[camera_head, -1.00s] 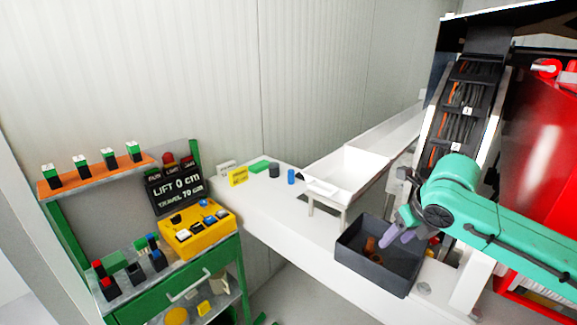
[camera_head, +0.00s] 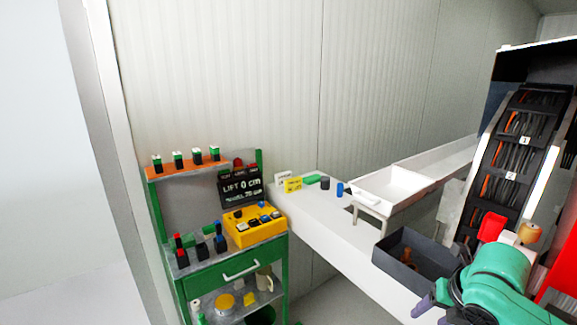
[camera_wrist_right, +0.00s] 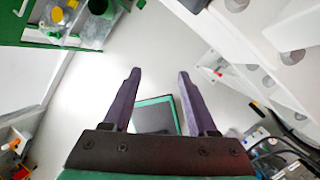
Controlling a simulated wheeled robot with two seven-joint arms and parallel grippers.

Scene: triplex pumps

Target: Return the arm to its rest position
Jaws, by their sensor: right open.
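My right arm is teal and comes in at the lower right of the head view. Its gripper (camera_head: 430,306) has purple fingers pointing down to the left, just in front of the dark bin and partly cut off by the frame. In the right wrist view the two fingers of the gripper (camera_wrist_right: 159,72) stand wide apart with nothing between them. Pale floor and a dark, teal-edged shape (camera_wrist_right: 155,117) show beyond them. My left gripper is not in view.
The dark bin (camera_head: 388,258) holds a brown item and stands on the white bench (camera_head: 335,245). A white tray (camera_head: 385,190) stands behind it. A green cart (camera_head: 205,283) with a yellow button box (camera_head: 240,232) is at left. Cable-filled machinery (camera_head: 510,150) rises at right.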

